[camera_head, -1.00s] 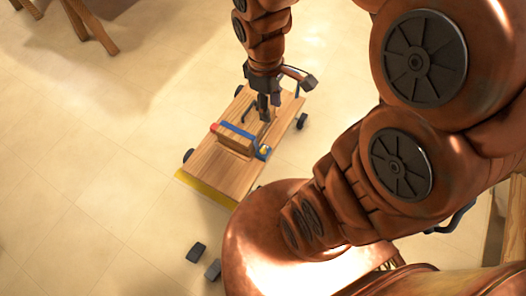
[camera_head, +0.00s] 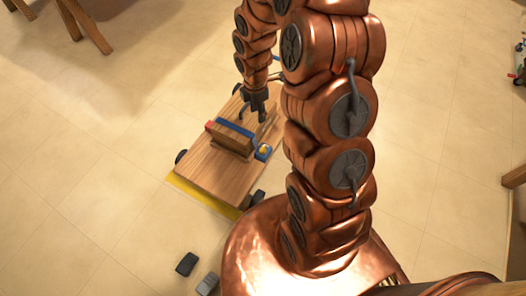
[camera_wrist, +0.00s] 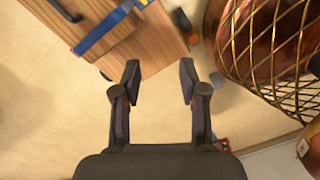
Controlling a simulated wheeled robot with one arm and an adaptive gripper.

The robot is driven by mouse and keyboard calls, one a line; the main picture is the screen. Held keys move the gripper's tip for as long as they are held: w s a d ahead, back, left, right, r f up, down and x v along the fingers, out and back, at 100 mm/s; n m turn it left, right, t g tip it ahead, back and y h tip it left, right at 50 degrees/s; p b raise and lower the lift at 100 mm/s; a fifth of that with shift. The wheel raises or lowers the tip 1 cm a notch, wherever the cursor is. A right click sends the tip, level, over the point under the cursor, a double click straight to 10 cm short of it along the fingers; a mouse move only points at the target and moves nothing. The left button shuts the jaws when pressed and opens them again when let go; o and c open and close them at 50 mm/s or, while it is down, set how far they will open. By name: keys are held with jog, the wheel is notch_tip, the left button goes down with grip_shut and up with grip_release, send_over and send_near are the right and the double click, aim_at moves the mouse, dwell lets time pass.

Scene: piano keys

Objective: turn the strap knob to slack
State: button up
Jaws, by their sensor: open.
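A wooden cart (camera_head: 205,172) with dark wheels stands on the floor in the head view. A wooden block (camera_head: 232,141) sits on it under a blue strap (camera_head: 236,128). At the strap's right end is a small blue housing with a yellow knob (camera_head: 264,149); which way the knob is turned is too small to tell. The strap (camera_wrist: 104,29) also crosses the upper left of the wrist view; I cannot make out the knob there. My gripper (camera_wrist: 160,74) is open and empty, its fingertips apart. In the head view my gripper (camera_head: 259,114) is near the cart's far part, beyond the strap.
A dark bent handle (camera_head: 243,109) rises from the cart's far part. Wooden legs (camera_head: 88,28) stand at the upper left. The tiled floor left of the cart is clear.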

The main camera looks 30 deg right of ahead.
aim_at(263, 147)
jog(key=w+d+f+n+b, duration=0.1)
jog(key=f+n+b, duration=0.1)
jog(key=f, duration=0.5)
jog(key=w+d+f+n+b, duration=0.1)
jog(key=f+n+b, duration=0.1)
jog(key=f, duration=0.6)
jog(key=w+d+f+n+b, duration=0.1)
jog(key=f+n+b, duration=0.1)
jog(key=f, duration=0.6)
jog(key=shift+w+d+f+n+t+b, duration=0.25)
jog(key=shift+w+n+t+b, duration=0.05)
jog(key=shift+b, duration=0.45)
jog(key=shift+f+b, duration=0.9)
jog(key=shift+f, duration=2.95)
jog(key=shift+c, duration=0.4)
grip_shut()
